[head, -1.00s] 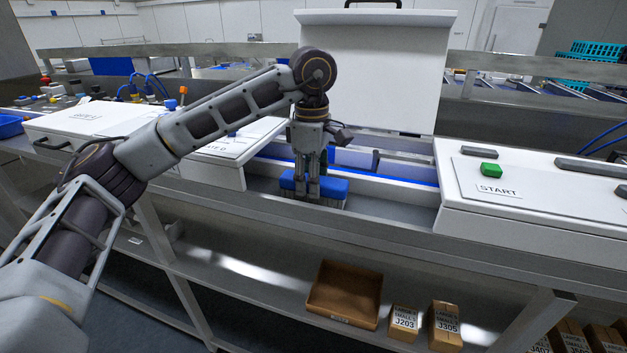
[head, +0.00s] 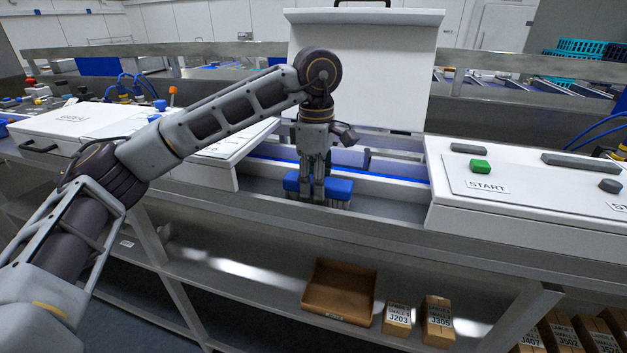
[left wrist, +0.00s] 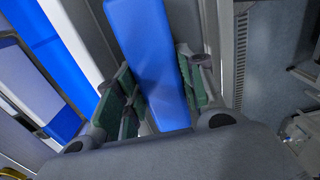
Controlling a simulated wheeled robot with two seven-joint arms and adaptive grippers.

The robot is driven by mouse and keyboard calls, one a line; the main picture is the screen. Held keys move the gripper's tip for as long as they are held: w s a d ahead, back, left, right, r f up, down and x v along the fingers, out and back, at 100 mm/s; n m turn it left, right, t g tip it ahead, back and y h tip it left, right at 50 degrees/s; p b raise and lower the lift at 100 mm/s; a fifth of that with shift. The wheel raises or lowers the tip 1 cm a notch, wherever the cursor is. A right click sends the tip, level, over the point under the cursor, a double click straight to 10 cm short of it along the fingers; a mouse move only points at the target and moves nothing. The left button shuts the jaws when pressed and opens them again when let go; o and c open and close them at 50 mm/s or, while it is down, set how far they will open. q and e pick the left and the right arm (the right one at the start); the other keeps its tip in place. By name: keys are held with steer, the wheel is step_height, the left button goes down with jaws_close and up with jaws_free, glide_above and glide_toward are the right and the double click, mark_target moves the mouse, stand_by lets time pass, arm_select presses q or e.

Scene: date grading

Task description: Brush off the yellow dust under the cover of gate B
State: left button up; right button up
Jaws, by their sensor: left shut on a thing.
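A brush with a blue back (head: 339,188) and grey bristles is held by my left gripper (head: 318,192), which points straight down. In the left wrist view the blue brush back (left wrist: 150,60) lies between the two green-padded fingers of the gripper (left wrist: 158,95). The brush is low over the grey floor of the open gate bay; I cannot tell whether the bristles touch it. The white cover (head: 358,70) of this gate stands raised behind the brush. No yellow dust can be made out. My right gripper is not in view.
A white panel with a green START button (head: 480,166) stands right of the bay. A closed white cover (head: 215,150) is on the left. Blue-edged rails (head: 400,178) run behind the brush. A brown tray (head: 340,292) and small boxes (head: 398,318) sit on the lower shelf.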

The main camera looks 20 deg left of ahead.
mark_target(344, 184)
arm_select(q)
steer(key=shift+s+d+f, duration=0.1)
steer(key=shift+d+f, duration=0.05)
steer(key=shift+f, duration=0.05)
steer(key=shift+d+r, duration=0.15)
steer(key=shift+d, duration=1.15)
steer(key=shift+d, duration=0.1)
steer(key=shift+d+p, duration=0.3)
steer(key=shift+d, duration=0.95)
steer(key=shift+d, duration=0.15)
steer(key=shift+d, duration=1.2)
steer(key=shift+a, duration=0.15)
